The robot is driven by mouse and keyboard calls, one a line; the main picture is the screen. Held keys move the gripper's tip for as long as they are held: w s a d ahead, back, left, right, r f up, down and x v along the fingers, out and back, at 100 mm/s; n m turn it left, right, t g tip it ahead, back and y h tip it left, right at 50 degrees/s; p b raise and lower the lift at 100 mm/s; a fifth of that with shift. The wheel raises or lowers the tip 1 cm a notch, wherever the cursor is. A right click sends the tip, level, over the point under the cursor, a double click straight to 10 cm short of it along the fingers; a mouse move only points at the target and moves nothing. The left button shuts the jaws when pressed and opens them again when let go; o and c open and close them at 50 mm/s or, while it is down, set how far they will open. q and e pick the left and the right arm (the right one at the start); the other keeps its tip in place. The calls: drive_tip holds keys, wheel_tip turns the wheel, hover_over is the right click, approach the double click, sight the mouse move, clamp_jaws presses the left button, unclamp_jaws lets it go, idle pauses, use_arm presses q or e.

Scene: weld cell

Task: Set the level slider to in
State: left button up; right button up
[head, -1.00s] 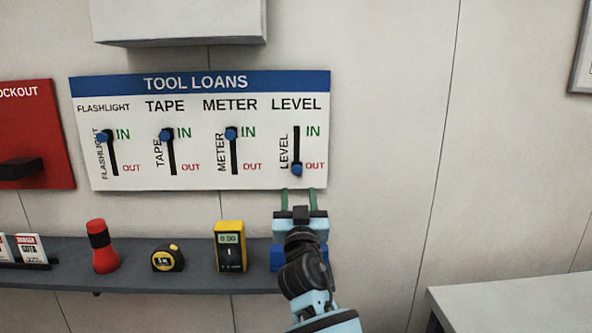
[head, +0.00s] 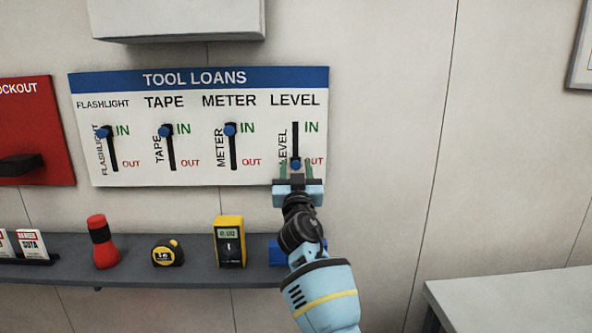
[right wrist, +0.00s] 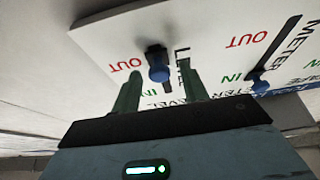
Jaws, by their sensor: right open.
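The tool loans board (head: 200,179) hangs on the wall. The level slider's blue knob (head: 295,165) is at the bottom of its slot, beside OUT. My right gripper (head: 296,172) is just below and in front of that knob, with its green fingers pointing at the board. In the right wrist view the open fingers (right wrist: 160,88) stand on either side of the blue level knob (right wrist: 158,73), apart from it as far as I can see. The flashlight, tape and meter knobs (head: 229,129) are at the top, by IN. My left gripper is out of view.
A shelf (head: 200,277) below the board holds a red flashlight (head: 102,242), a tape measure (head: 168,253), a yellow meter (head: 229,242) and a blue item (head: 275,250) partly hidden by my arm. A grey box (head: 180,18) juts out above the board.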

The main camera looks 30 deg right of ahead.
drive_tip(key=shift+w+r, duration=0.1)
drive_tip(key=shift+c, duration=0.3)
clamp_jaws()
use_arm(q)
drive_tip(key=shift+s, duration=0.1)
